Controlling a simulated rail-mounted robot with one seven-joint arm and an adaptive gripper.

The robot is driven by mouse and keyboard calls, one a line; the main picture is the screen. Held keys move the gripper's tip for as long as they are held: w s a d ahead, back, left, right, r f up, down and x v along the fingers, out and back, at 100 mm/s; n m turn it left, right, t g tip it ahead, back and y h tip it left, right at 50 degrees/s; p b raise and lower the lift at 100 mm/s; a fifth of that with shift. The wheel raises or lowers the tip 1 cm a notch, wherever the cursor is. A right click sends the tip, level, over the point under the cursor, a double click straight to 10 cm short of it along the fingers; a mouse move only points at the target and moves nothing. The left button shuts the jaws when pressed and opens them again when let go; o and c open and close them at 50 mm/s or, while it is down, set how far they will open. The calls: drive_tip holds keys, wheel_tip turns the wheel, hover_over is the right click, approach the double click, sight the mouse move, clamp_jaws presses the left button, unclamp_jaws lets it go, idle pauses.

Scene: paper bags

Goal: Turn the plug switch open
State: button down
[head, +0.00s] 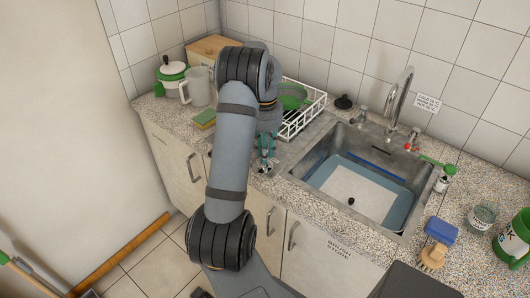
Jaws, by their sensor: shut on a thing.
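My gripper (266,165) is partly in view just right of my forearm, low over the counter's front edge, left of the sink. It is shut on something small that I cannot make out. Teal parts show just above its tips. I cannot pick out a plug switch for certain. A small black stopper-like piece (343,102) sits on the counter behind the sink, well apart from my gripper. A dark round drain (351,201) shows in the sink floor (335,188).
My arm hides part of the counter (345,231). A white dish rack (301,124) stands behind my gripper, with the sink (411,213) and tap (402,92) to the right. A white jug (198,88), lidded pot (171,76) and sponge (204,119) stand left. A brush (433,257) lies front right.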

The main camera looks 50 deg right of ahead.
drive_tip(key=shift+f+m+b, duration=0.15)
drive_tip(key=shift+m+b, duration=0.15)
drive_tip(key=shift+r, duration=0.2)
drive_tip(key=c, duration=1.6)
unclamp_jaws()
drive_tip(key=shift+o, duration=0.3)
wheel_tip(320, 180, up, 12)
drive_tip(key=shift+f, duration=0.15)
